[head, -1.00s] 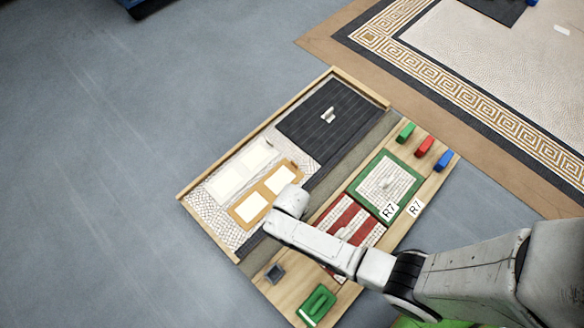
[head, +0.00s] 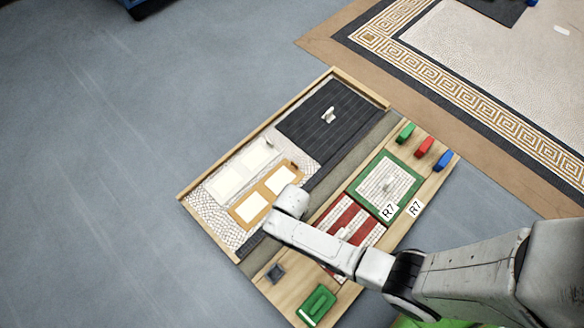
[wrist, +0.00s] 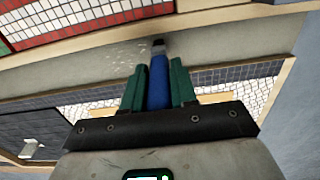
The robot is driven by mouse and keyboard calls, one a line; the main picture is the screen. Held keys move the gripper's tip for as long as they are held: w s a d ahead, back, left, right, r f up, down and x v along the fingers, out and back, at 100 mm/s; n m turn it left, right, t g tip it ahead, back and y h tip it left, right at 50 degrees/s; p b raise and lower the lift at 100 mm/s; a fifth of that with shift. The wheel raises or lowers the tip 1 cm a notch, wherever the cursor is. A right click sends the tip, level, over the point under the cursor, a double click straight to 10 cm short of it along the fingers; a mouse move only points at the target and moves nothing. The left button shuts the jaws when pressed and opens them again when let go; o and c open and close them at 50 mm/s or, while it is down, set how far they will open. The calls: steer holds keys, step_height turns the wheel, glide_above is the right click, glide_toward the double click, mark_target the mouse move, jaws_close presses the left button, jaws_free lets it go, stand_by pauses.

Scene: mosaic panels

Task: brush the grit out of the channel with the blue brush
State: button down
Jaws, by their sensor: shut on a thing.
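My gripper (wrist: 156,78) has green fingers and is shut on the blue brush (wrist: 159,85), seen in the wrist view. The brush points away from the wrist, its dark tip (wrist: 158,46) over the grey channel (wrist: 230,46). I cannot tell whether the tip touches the channel floor. White specks of grit (wrist: 123,56) lie scattered in the channel, just left of the tip. In the head view the channel (head: 358,154) runs diagonally across the board; my arm covers part of it and hides the gripper and brush.
A green-bordered panel (head: 368,196) and a red-and-white panel (head: 373,236) lie on one side of the channel. A dark panel (head: 310,128) and an orange-framed panel (head: 252,210) lie on the other. Green, red and blue pieces (head: 425,147) stand at the right edge. A green-handled tool (head: 317,304) is at the near end.

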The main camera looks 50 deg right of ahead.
steer(key=shift+d+r+p, duration=0.1)
steer(key=shift+d+p, duration=0.3)
steer(key=shift+d, duration=1.7)
steer(key=shift+s+d, duration=0.1)
steer(key=shift+d, duration=3.05)
step_height(320, 180, up, 5)
steer(key=p, duration=0.5)
steer(key=f+b, duration=0.1)
steer(key=w+f+b, duration=0.1)
steer(key=f, duration=0.1)
steer(key=w+f+b, duration=0.1)
steer(key=b, duration=0.1)
steer(key=shift+f, duration=0.15)
